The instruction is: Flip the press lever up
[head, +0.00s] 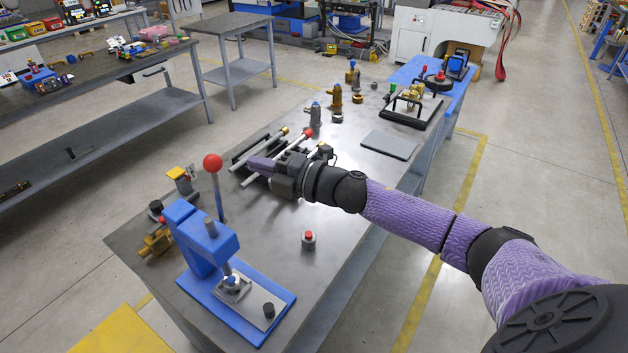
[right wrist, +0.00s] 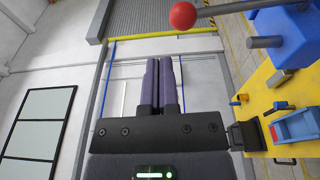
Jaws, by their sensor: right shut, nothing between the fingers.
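The press (head: 203,240) is blue and stands at the near left end of the grey bench on a blue base plate. Its lever (head: 218,196) is a thin rod with a red ball (head: 212,162) at its end; in the head view it points up from the press body. The red ball also shows at the top of the right wrist view (right wrist: 183,15), with the rod running right to the blue press (right wrist: 283,40). My right gripper (head: 254,163), with purple fingers, is shut and empty. It is right of the ball in the head view, apart from it. My left gripper is not in view.
Rods with red and yellow ends (head: 283,150) lie on a rack behind my right gripper. A red button (head: 308,240) stands right of the press. Brass fittings (head: 155,242) sit left of it. A flat grey plate (head: 389,145) lies farther back. The bench middle is mostly clear.

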